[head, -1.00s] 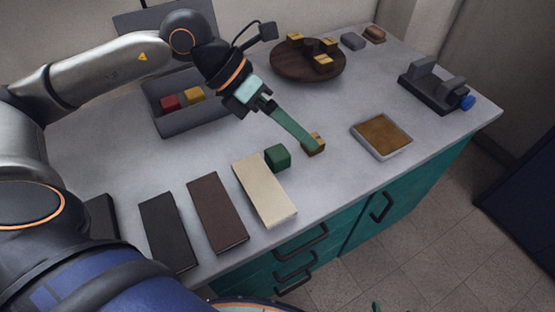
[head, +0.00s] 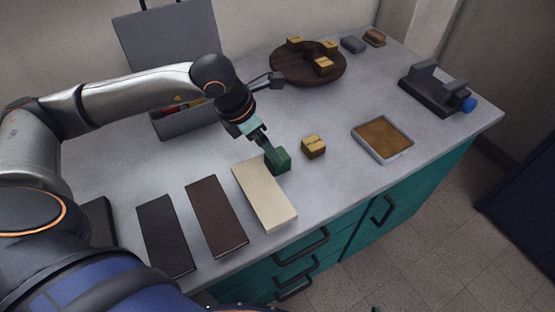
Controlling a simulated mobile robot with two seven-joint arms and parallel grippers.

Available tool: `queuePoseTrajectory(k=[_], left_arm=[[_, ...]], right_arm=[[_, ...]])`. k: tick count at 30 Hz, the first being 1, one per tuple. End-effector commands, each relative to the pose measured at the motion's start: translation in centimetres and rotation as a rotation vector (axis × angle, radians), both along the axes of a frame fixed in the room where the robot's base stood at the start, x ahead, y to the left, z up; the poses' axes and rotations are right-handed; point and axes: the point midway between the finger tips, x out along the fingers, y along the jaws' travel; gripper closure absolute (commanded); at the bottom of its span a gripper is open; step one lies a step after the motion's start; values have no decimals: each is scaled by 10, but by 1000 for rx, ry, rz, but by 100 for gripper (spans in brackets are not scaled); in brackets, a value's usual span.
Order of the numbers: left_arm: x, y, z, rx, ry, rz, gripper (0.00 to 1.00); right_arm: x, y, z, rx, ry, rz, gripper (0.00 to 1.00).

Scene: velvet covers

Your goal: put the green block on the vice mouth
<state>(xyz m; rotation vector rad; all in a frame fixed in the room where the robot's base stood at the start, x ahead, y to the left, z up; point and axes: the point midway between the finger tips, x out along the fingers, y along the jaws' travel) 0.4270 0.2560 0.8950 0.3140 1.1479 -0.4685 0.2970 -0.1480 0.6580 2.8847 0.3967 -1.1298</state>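The green block (head: 279,161) stands on the grey worktop just beyond the cream slab. My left gripper (head: 271,149) points down at it from behind and left, with its greenish fingers at the block's upper side. The fingertips overlap the block in view, so I cannot tell whether they are closed on it. The block appears to rest on the worktop. The vice (head: 434,91) is grey with a blue knob, at the right back of the worktop, and no block shows in its mouth. My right gripper is not in view.
A yellow block (head: 313,146) stands right of the green one. Cream (head: 264,196), brown (head: 216,217) and dark (head: 166,236) slabs lie in front. A square tray (head: 397,155) sits before the vice. A round wooden board (head: 290,72) bears yellow blocks. An open case (head: 187,121) is partly hidden by my arm.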

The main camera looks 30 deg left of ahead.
Motion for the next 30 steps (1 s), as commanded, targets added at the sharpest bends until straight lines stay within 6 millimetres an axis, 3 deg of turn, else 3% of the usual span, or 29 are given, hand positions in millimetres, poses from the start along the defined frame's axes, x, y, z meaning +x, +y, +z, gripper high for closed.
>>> queuePoseTrajectory(k=[9,18,30], left_arm=[[8,-13,-41,-1,3,-1,3],[9,-13,-45,0,1,0,4],[9,-13,-45,-1,0,0,49]], right_arm=[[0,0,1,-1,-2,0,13],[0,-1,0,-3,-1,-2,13],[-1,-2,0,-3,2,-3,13]])
